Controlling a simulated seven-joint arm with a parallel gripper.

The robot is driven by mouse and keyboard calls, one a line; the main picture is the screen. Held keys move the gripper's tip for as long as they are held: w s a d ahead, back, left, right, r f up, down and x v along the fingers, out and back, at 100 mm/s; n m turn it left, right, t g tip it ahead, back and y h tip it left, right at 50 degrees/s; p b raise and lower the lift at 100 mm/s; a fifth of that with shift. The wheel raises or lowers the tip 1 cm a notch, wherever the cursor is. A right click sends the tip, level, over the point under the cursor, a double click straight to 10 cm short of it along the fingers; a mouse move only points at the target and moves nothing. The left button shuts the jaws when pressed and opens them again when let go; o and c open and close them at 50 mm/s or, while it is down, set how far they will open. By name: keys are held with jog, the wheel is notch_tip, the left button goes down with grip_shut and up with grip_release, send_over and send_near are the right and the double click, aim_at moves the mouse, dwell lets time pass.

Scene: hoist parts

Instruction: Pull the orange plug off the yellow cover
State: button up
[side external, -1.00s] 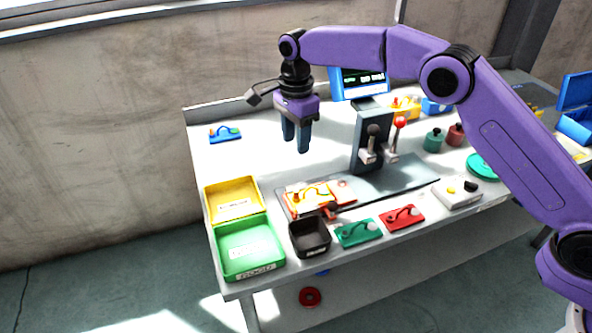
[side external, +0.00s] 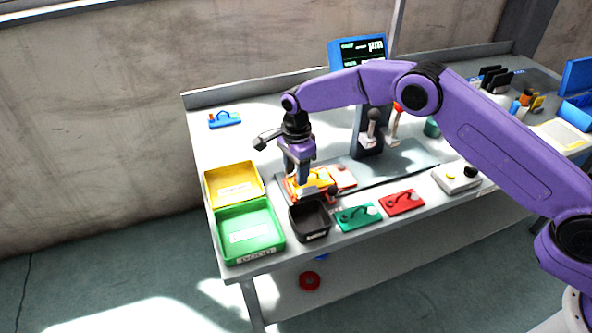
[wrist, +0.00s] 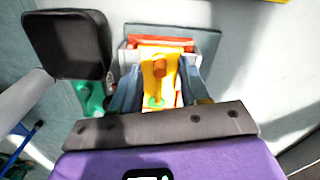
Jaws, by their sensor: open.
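The yellow cover (side external: 322,174) sits on an orange-red block in a fixture at the front of the bench. In the wrist view the cover (wrist: 148,52) lies below and between my fingers. The orange plug (wrist: 160,66) stands on it, with a small green piece (wrist: 155,102) at the end nearer my palm. My gripper (side external: 303,187) points down over the cover, and in the wrist view its fingers (wrist: 162,78) are apart on either side of the plug. I see no finger touching the plug. In the side view the plug is hard to tell apart behind the fingers.
A black bin (side external: 309,222) stands close in front of the fixture. Yellow (side external: 258,180) and green (side external: 280,232) trays are to the left. Green (side external: 357,217) and red (side external: 402,202) covers lie to the right of the bin. A lever stand (side external: 364,140) rises behind.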

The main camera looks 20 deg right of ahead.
jog(key=shift+f, duration=0.25)
grip_shut()
jog(key=shift+r, duration=0.15)
jog(key=shift+r, duration=2.9)
